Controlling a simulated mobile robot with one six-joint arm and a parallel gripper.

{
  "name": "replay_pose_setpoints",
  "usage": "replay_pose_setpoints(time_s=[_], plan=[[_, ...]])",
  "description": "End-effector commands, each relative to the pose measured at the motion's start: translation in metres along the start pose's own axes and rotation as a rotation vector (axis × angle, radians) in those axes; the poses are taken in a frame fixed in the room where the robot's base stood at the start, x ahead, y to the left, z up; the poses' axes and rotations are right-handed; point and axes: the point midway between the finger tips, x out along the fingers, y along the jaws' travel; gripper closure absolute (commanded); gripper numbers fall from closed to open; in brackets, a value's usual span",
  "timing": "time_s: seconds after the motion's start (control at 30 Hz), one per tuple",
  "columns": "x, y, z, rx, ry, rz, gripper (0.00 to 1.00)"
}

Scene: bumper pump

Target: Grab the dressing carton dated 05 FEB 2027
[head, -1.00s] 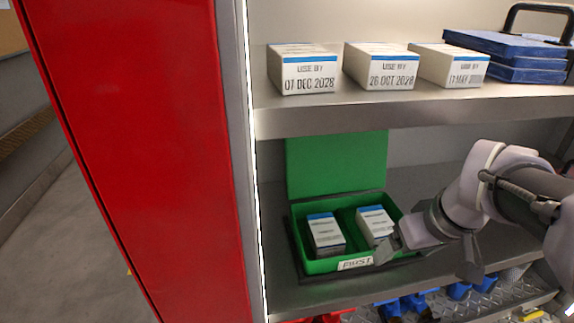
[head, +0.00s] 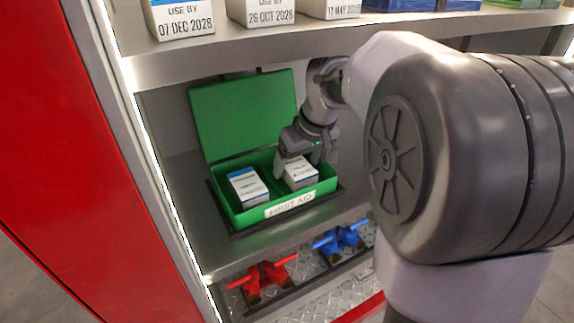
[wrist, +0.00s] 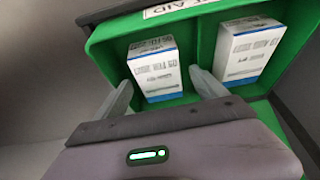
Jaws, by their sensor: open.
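The green first aid box (head: 233,216) stands open on the lower shelf with two white, blue-banded cartons upright in it. The right carton (head: 301,172) is under my gripper (head: 304,160). In the wrist view this carton (wrist: 154,66) lies between the fingers and its print appears to read 05 FEB 2027. My gripper (wrist: 163,90) is open, with a finger towards each side of the carton; contact cannot be told. The other carton (head: 248,188) is to the left, and on the right in the wrist view (wrist: 250,52); its date is blurred there.
The raised green lid (head: 240,112) stands behind the box. The upper shelf edge (head: 250,51) overhangs, with dated white cartons on it. Red valves (head: 263,279) and blue valves (head: 340,241) sit below. A red panel (head: 60,180) stands at left.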

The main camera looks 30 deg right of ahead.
Motion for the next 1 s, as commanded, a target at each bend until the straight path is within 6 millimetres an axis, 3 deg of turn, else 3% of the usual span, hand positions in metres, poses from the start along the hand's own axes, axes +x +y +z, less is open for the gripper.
replay_pose_setpoints(time_s=[0.67,0.77,1.0], plan=[[0.0044,0.0000,0.0023,0.000,0.000,0.000,0.18],[0.0044,0.0000,0.0022,0.000,0.000,0.000,0.34],[0.0043,0.0000,0.0022,0.000,0.000,0.000,0.81]])
